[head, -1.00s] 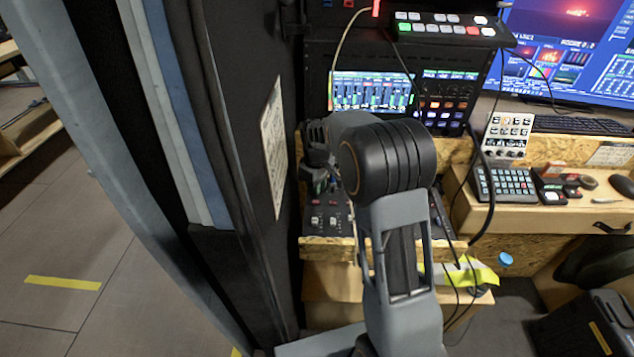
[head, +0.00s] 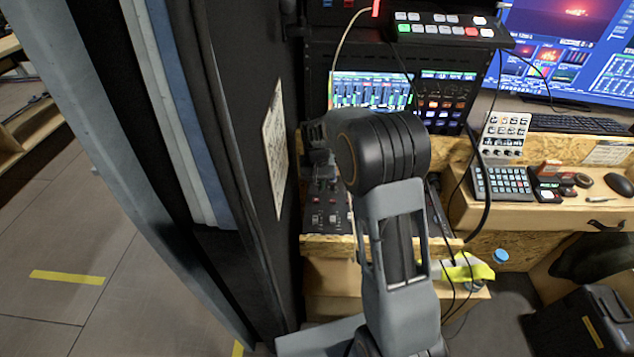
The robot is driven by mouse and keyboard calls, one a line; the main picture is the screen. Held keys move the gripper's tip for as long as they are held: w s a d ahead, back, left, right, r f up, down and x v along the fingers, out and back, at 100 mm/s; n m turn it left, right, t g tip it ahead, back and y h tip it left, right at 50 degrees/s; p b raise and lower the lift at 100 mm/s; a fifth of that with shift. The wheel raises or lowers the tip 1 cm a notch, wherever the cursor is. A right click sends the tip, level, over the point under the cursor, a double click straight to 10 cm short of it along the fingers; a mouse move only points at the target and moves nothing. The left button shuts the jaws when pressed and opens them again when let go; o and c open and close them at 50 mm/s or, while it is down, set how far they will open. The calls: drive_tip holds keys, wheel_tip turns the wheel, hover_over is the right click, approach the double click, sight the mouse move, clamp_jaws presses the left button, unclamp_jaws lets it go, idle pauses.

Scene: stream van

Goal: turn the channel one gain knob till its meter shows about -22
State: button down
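The black mixer console (head: 328,218), with small knobs and faders, sits on a wooden shelf behind my arm. My arm covers its middle. I cannot tell which small control is the channel one gain knob; it may be hidden. A lit screen (head: 350,90) above shows several green level bars, too small to read any value; my arm covers its lower edge. My gripper (head: 321,172) is a dark shape left of my arm, over the far left part of the console. Its fingers are too small and dark to show whether they are open, or whether they touch a knob.
A dark wall panel (head: 245,190) with a paper sheet (head: 275,148) stands close on the left. A switcher with lit buttons (head: 445,28) is above. A keypad (head: 502,183) and mouse (head: 619,184) lie on the desk at right. Thin cables hang right of my arm.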

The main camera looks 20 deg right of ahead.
drive_tip(key=shift+m, duration=0.4)
drive_tip(key=c, duration=1.1)
unclamp_jaws()
wheel_tip(320, 180, up, 14)
drive_tip(key=shift+f+p, duration=0.1)
drive_tip(key=shift+p, duration=0.55)
